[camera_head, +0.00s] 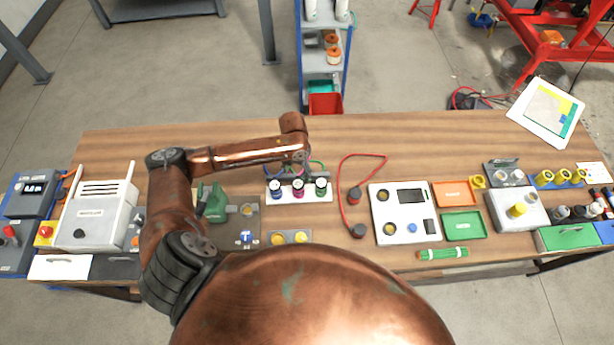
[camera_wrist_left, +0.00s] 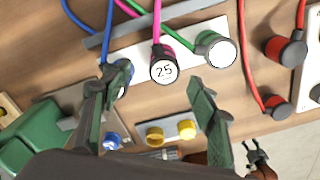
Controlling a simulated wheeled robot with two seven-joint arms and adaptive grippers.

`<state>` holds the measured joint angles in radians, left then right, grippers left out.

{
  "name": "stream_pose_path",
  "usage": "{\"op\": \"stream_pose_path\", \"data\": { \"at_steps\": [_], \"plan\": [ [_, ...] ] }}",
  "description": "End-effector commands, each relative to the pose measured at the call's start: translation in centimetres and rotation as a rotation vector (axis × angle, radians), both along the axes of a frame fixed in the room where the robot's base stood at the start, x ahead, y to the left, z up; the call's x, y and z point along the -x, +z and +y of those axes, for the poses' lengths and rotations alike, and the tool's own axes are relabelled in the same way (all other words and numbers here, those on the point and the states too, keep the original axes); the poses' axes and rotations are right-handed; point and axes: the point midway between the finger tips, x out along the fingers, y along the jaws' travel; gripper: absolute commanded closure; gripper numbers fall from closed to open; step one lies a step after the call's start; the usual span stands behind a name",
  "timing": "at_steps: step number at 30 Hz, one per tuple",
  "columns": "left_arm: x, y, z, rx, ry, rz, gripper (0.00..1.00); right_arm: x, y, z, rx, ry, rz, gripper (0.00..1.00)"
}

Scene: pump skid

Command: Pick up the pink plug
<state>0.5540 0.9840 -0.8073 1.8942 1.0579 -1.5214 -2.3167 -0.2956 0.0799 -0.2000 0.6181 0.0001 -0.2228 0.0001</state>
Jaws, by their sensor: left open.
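The pink plug (camera_head: 298,188) stands in the white strip (camera_head: 310,197), between a blue plug (camera_head: 277,190) and a green plug (camera_head: 321,187). In the left wrist view the pink plug (camera_wrist_left: 163,68) has a white cap marked 25 and a pink cable. My left gripper (camera_head: 302,164) is over the strip; its fingers (camera_wrist_left: 158,80) are open, with the pink plug showing between them, not gripped. The left finger partly covers the blue plug (camera_wrist_left: 123,75). A dark claw with copper, apparently my right gripper (camera_wrist_left: 257,157), shows small at the lower right; its jaw state is unclear.
A red cable with dark plugs (camera_head: 355,195) lies right of the strip. A block with yellow knobs (camera_head: 289,237) stands in front, and a green device (camera_head: 213,203) to the left. A white panel (camera_head: 405,214) stands farther right. The wooden table behind the strip is mostly clear.

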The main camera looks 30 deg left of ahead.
Motion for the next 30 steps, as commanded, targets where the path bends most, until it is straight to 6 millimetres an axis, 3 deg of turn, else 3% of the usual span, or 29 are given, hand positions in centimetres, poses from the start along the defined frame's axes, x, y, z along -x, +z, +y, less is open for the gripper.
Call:
{"op": "stream_pose_path", "data": {
  "at_steps": [2, 8, 16, 24, 30],
  "plan": [
    [0.3, -0.8, -0.1, 0.0, -0.002, 0.001, 0.46, 0.7, 0.1, -0.2, 0.002, -0.001, 0.008, 0.53],
    [-0.4, -3.0, -0.8, 0.001, -0.01, 0.004, 0.46, 0.3, 0.5, -0.3, 0.003, 0.0, 0.003, 0.53],
    [-1.5, -7.1, -1.3, 0.0, -0.009, 0.013, 0.46, 2.8, 1.3, -0.3, 0.003, -0.008, 0.029, 0.53],
    [-1.4, -8.0, -1.1, -0.001, -0.009, 0.012, 0.46, -2.0, 1.4, 0.0, -0.001, 0.005, -0.028, 0.53],
    [-1.4, -8.0, -1.2, -0.001, -0.009, 0.012, 0.55, -0.7, 1.3, 0.4, -0.005, 0.001, -0.012, 0.53]
  ]
}}
